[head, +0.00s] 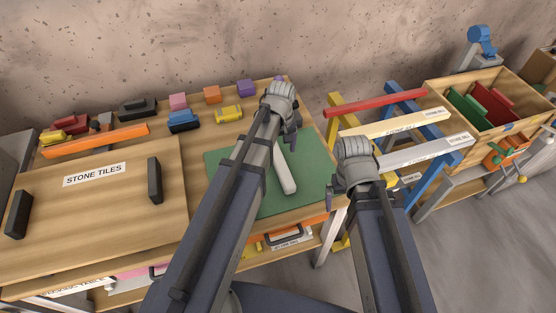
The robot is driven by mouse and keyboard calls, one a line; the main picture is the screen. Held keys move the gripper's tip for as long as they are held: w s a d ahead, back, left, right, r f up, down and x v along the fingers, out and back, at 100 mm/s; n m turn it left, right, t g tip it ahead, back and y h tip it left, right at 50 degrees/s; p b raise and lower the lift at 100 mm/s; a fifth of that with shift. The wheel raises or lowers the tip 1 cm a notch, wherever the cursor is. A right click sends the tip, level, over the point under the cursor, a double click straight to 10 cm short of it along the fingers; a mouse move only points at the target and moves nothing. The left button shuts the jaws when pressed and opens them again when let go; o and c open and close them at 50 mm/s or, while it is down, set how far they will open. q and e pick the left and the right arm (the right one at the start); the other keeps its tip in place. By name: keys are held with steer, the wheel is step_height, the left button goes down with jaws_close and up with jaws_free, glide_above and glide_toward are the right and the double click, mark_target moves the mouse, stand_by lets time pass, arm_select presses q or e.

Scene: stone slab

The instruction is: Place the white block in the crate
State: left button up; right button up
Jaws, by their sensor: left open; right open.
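A long white block (284,172) lies on the green mat (222,170) on the wooden table. My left gripper (294,132) is at the far end of the white block, and the arm hides part of the mat. It is open; whether it touches the block cannot be told. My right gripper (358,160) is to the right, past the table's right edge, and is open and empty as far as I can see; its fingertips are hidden. The wooden crate (513,81) stands at the far right with red and green pieces in it.
A box labelled "STONE TILES" (60,205) with black handles covers the left of the table. Several coloured blocks (184,121) stand along the back.

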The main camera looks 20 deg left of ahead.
mark_target(281, 162)
arm_select(q)
steer(key=shift+w+f+b, duration=0.1)
steer(key=shift+f+b, duration=3.8)
steer(key=shift+f, duration=0.1)
steer(key=shift+r, duration=0.1)
jaws_close()
